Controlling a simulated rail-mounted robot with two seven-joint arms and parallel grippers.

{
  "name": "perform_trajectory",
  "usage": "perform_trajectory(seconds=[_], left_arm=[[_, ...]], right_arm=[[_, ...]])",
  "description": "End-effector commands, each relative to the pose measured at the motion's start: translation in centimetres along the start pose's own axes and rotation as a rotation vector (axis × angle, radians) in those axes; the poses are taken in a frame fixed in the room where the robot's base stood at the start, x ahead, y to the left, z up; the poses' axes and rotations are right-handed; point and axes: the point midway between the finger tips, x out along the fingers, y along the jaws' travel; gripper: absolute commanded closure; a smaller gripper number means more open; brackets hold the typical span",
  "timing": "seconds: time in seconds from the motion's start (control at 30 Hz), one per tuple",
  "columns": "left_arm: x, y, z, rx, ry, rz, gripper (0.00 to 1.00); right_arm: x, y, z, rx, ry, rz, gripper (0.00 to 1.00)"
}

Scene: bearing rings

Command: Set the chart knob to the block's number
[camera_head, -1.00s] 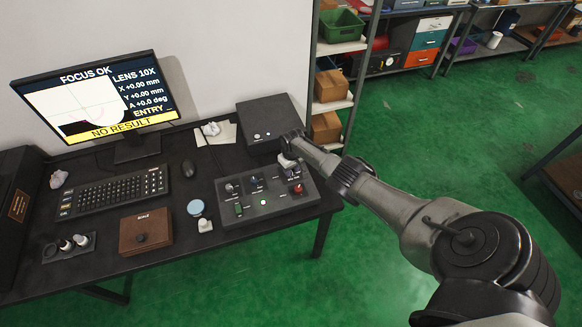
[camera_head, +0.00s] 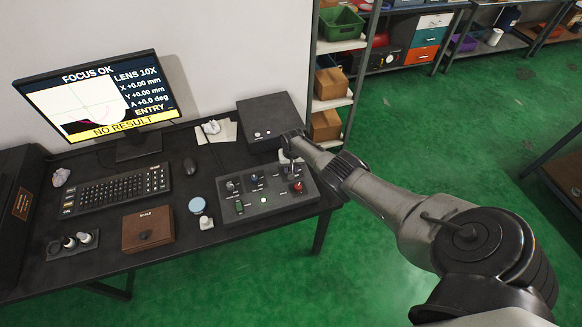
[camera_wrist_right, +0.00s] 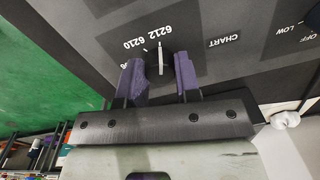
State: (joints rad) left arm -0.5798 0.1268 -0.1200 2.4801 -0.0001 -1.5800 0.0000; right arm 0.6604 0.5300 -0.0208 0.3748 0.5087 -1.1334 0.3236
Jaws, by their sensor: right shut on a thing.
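The chart knob (camera_wrist_right: 161,64) is on the control panel (camera_head: 262,205), beside the CHART label in the right wrist view. A pale pointer line on it points up toward the 6212 mark; 6210 is printed to the left. My right gripper (camera_wrist_right: 160,78) has its purple-padded fingers on both sides of the knob and is shut on it. In the head view the right gripper (camera_head: 289,163) is low over the panel's back right. Another label on the left is partly hidden by a finger. I cannot pick out a block with a readable number. My left gripper is not in view.
A red button (camera_head: 297,187) and other knobs are close by on the panel. The monitor (camera_head: 98,98) reads FOCUS OK and NO RESULT. A keyboard (camera_head: 117,190), a brown SCALE box (camera_head: 147,229) and a dark box (camera_head: 268,118) stand on the desk.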

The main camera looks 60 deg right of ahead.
Motion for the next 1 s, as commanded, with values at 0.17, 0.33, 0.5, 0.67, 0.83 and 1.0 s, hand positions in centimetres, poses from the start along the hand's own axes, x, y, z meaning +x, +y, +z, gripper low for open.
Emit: perform_trajectory(seconds=[0.17, 0.33, 0.5, 0.67, 0.83, 1.0], left_arm=[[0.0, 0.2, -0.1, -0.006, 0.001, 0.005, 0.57], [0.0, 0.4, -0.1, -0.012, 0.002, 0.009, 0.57], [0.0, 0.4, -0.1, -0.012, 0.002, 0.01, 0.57], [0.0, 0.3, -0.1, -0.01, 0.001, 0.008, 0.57], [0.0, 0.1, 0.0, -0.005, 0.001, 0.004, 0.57], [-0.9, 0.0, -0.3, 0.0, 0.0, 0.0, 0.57]], right_arm=[[0.0, -0.1, 0.0, 0.004, 0.001, -0.002, 0.93], [0.0, -0.1, 0.0, 0.004, 0.001, -0.002, 0.93], [0.0, 0.0, 0.0, 0.003, 0.0, -0.002, 0.55], [0.0, 0.0, 0.0, 0.003, 0.0, -0.001, 0.44], [0.0, 0.0, 0.0, 0.002, 0.0, -0.001, 0.44], [-1.1, 0.0, 0.0, 0.002, 0.001, -0.001, 0.44]])
